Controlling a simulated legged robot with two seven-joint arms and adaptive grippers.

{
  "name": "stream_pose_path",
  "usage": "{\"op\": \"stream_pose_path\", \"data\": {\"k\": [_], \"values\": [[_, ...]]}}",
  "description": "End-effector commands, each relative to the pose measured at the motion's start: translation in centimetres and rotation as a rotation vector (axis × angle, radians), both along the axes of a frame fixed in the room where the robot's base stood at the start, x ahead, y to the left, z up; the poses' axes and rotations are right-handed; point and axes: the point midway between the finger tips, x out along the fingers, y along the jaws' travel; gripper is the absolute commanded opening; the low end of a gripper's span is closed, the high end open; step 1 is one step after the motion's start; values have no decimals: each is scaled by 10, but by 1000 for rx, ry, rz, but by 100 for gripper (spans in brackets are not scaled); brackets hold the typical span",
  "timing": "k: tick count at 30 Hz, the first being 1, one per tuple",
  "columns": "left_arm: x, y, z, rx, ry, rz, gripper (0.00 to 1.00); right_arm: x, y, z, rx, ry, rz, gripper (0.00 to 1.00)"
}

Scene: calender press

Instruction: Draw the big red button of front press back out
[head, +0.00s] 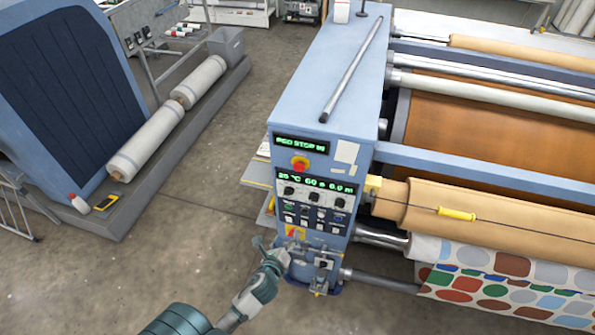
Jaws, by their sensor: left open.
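The big red button (300,163) sits on a yellow surround on the front face of the blue press (325,75), just below a green-lit display reading "STOP". From this view I cannot tell how far it stands out. My left gripper (272,246) is open, low in front of the lower left part of the panel. It is below and left of the red button and apart from it. Its fingers are small in the picture, and I see nothing held between them. My right gripper is not in view.
A second display (316,184), black knobs and small switches lie below the button. A metal bar (352,70) lies on the press top. Rollers and a patterned cloth (500,283) extend right. Bare floor (190,225) is free at left, before a blue machine (65,90).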

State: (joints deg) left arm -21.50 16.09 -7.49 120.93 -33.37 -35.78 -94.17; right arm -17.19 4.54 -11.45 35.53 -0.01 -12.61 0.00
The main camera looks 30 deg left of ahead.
Motion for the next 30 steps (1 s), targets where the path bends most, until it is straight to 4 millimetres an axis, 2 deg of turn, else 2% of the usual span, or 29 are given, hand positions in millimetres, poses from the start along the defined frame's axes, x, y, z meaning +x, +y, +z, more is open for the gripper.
{"op": "stream_pose_path", "data": {"k": [1,3,6,9,12,16,30], "values": [[-1,0,46,111,-60,-25,68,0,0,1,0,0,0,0],[-5,0,98,258,-124,-42,68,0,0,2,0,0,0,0],[-15,0,148,402,-183,-45,68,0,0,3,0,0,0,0],[-20,1,171,474,-210,-41,68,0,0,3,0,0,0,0],[-16,2,177,493,-216,-39,68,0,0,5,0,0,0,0],[4,6,179,491,-219,-38,68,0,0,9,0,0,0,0],[110,31,177,486,-217,-39,68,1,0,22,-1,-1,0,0]]}}
